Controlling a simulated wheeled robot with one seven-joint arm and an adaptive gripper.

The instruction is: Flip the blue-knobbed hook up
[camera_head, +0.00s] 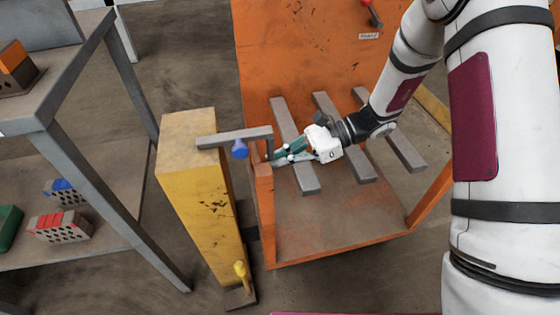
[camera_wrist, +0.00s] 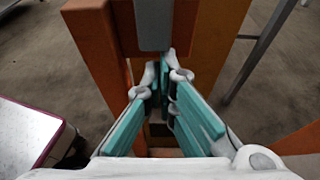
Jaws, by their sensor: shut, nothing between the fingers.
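The hook is a grey bar (camera_head: 222,138) lying level from the top of the yellow post (camera_head: 200,205) to the orange cart's left front upright (camera_head: 264,205). Its blue knob (camera_head: 239,149) hangs on its near side. My gripper (camera_head: 275,158), with teal fingers, is shut and empty just right of the hook's bent end, beside the upright. In the wrist view, the shut fingertips (camera_wrist: 163,72) are close below a grey bar end (camera_wrist: 154,25) that seems to be the hook. I cannot tell if they touch it. The knob is out of the wrist view.
The orange cart (camera_head: 330,230) has several grey slats (camera_head: 342,135) under my arm. A grey shelf (camera_head: 75,95) with bricks (camera_head: 60,226) stands at left. A yellow knob (camera_head: 241,270) is low on the post. Floor shows between shelf and post.

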